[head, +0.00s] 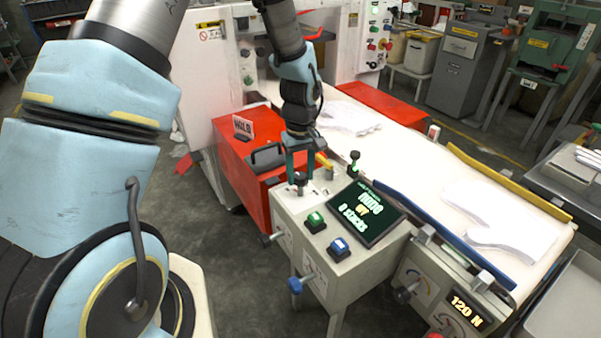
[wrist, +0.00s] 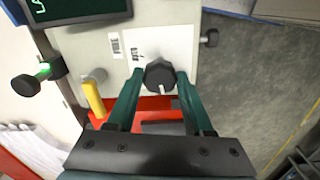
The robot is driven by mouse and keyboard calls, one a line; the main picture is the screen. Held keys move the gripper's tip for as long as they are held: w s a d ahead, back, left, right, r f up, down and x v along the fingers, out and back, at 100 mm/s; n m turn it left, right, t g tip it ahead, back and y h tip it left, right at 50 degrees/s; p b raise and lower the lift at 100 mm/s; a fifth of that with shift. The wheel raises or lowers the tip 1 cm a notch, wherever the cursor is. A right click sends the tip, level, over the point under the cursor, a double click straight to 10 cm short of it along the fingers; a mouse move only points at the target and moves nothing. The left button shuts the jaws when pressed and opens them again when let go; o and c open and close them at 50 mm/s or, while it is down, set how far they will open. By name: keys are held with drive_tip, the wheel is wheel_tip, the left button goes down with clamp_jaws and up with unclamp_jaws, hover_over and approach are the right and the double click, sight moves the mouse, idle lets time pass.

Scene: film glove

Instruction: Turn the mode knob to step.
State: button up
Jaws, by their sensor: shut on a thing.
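The mode knob (wrist: 160,76) is a dark, lobed knob with a pale pointer mark, standing on a white label plate of the grey control box (head: 335,258). My gripper (head: 300,178) comes down over it, and its green fingers (wrist: 160,80) are shut on the knob, one on each side. In the wrist view the pale mark points toward the gripper's palm.
Green (head: 315,221) and blue (head: 339,248) push buttons sit in front of the screen. A green-lit lever (head: 354,163) and a yellow-handled lever (head: 325,162) stand behind the knob. A red housing (head: 238,160) is left, a white conveyor (head: 420,170) right.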

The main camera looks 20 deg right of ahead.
clamp_jaws()
drive_tip(key=m, duration=0.5)
drive_tip(key=shift+m, duration=0.3)
drive_tip(key=m, duration=0.6)
idle(0.4)
drive_tip(key=o, duration=1.2)
unclamp_jaws()
